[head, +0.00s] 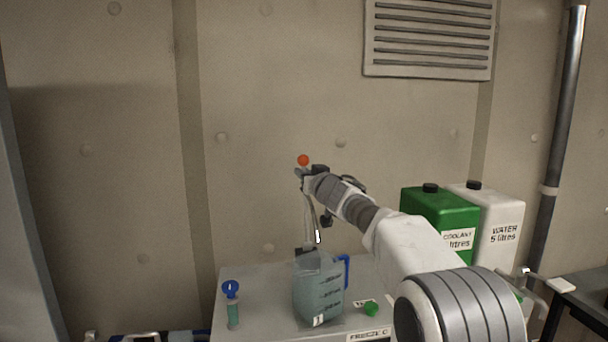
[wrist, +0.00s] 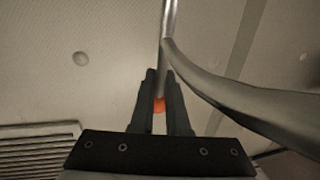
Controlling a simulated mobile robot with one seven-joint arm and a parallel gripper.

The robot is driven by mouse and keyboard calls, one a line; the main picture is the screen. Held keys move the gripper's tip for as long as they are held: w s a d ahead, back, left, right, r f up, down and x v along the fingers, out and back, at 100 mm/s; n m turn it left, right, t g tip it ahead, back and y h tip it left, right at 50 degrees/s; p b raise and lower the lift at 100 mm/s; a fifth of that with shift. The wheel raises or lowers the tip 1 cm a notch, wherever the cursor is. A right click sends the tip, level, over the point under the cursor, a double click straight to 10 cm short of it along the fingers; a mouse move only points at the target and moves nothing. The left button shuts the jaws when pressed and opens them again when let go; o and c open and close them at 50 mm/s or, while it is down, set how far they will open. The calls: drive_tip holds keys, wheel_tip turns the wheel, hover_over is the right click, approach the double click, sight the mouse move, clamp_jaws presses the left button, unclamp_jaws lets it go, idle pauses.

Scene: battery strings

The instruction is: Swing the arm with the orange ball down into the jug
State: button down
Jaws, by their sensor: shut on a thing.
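A translucent blue-grey jug (head: 318,290) with a blue handle and dark level marks stands on the grey cabinet top. A thin metal arm (head: 308,215) rises from behind the jug. The orange ball (head: 303,160) is at the top, high above the jug. My gripper (head: 300,174) is at the arm's upper end, just below the ball, and is shut on it. In the wrist view my gripper's dark fingers (wrist: 162,76) stand on both sides of the metal rod, and the orange ball (wrist: 159,105) shows partly between them. The exact grip is hidden.
A green coolant can (head: 435,212) and a white water can (head: 497,222) stand at the right, behind my arm. A blue-topped tube (head: 232,290) stands left of the jug, and a green cap (head: 371,309) lies to its right. A wall vent (head: 430,38) is above.

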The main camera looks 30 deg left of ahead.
sight(311, 203)
drive_tip(key=shift+s+d+f+b, duration=0.1)
drive_tip(key=shift+s+d+b, duration=0.05)
drive_tip(key=shift+b, duration=0.65)
drive_tip(key=s+d+y+b, duration=0.1)
drive_tip(key=b, duration=0.4)
drive_tip(key=shift+s+f+t+b, duration=0.1)
drive_tip(key=shift+t+b, duration=0.2)
drive_tip(key=s+d+t+y+b, duration=0.1)
drive_tip(key=s+d+b, duration=0.1)
drive_tip(key=b, duration=0.7)
drive_tip(key=shift+s+n, duration=0.2)
drive_tip(key=shift+n, duration=0.1)
drive_tip(key=s+d+t+y+b, duration=0.1)
drive_tip(key=s+b, duration=0.1)
drive_tip(key=b, duration=0.4)
drive_tip(key=shift+d+y+b, duration=0.3)
drive_tip(key=shift+d+y, duration=0.05)
drive_tip(key=shift+y, duration=0.05)
drive_tip(key=b, duration=0.1)
drive_tip(key=s+b, duration=0.1)
drive_tip(key=b, duration=0.1)
drive_tip(key=shift+d+r+n+y, duration=0.25)
drive_tip(key=shift+d+n+y, duration=0.05)
drive_tip(key=shift+d+n, duration=0.1)
drive_tip(key=shift+s+d+t, duration=0.1)
drive_tip(key=shift+t, duration=0.2)
drive_tip(key=shift+s+r+b, duration=0.1)
drive_tip(key=shift+r+b, duration=0.05)
drive_tip(key=shift+b, duration=0.2)
